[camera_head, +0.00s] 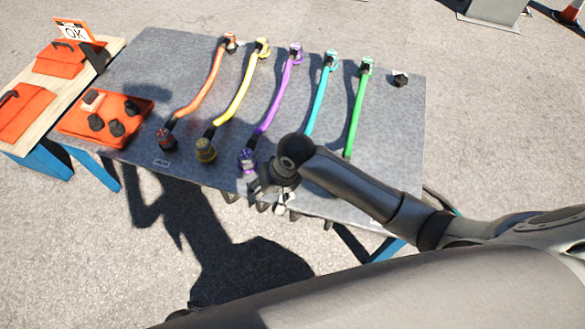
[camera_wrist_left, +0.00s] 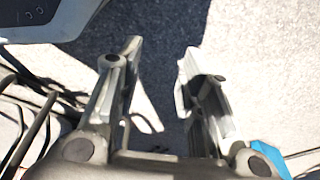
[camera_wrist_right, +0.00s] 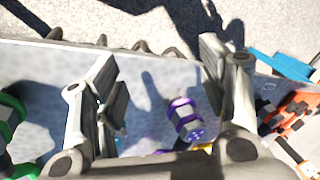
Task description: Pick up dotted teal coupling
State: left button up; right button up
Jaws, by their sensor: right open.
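A teal cable (camera_head: 320,98) lies on the grey table, with a teal coupling (camera_head: 331,61) at its far end. Its near end is hidden behind my right arm in the head view. In the right wrist view only a sliver of teal (camera_wrist_right: 119,138) shows beside one finger. I cannot make out dots on it. My right gripper (camera_head: 268,203) is open and empty over the table's near edge. A purple coupling (camera_wrist_right: 186,122) shows between its fingers in the right wrist view, apart from them. My left gripper (camera_wrist_left: 158,65) is open and empty above the pavement.
Orange (camera_head: 201,88), yellow (camera_head: 238,92), purple (camera_head: 279,88) and green (camera_head: 358,110) cables lie alongside on the grey table (camera_head: 395,140). A small black part (camera_head: 400,79) sits far right. An orange tray (camera_head: 103,119) with black parts lies on the left.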

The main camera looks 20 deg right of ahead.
jog(key=w+d+r+m+h, duration=0.1)
jog(key=w+d+r, duration=0.1)
jog(key=w+d+r+m+g+h, duration=0.1)
jog(key=w+d+r+m, duration=0.1)
jog(key=w+d, duration=0.1)
jog(key=w+d+r+m+h, duration=0.1)
jog(key=w+d+r+m, duration=0.1)
jog(key=w+d, duration=0.1)
jog(key=shift+g+b, duration=0.3)
jog(key=shift+w+d+m, duration=0.1)
jog(key=shift+d+m, duration=0.1)
jog(key=shift+m, duration=0.1)
jog(key=shift+d+f, duration=0.1)
jog(key=shift+f, duration=0.1)
notch_tip(320, 180, down, 4)
jog(key=shift+f+b, duration=0.2)
jog(key=shift+b, duration=0.5)
jog(key=shift+d+f+b, duration=0.15)
jog(key=shift+f+b, duration=0.25)
jog(key=shift+f, duration=0.8)
jog(key=shift+d+f+b, duration=0.15)
jog(key=shift+f+b, duration=0.25)
jog(key=shift+f, duration=1.2)
pick_arm(q)
jog(key=w+r, duration=0.4)
jog(key=r, duration=0.6)
jog(key=shift+w+d+t, duration=0.25)
jog(key=shift+t, duration=0.05)
jog(key=shift+r, duration=0.1)
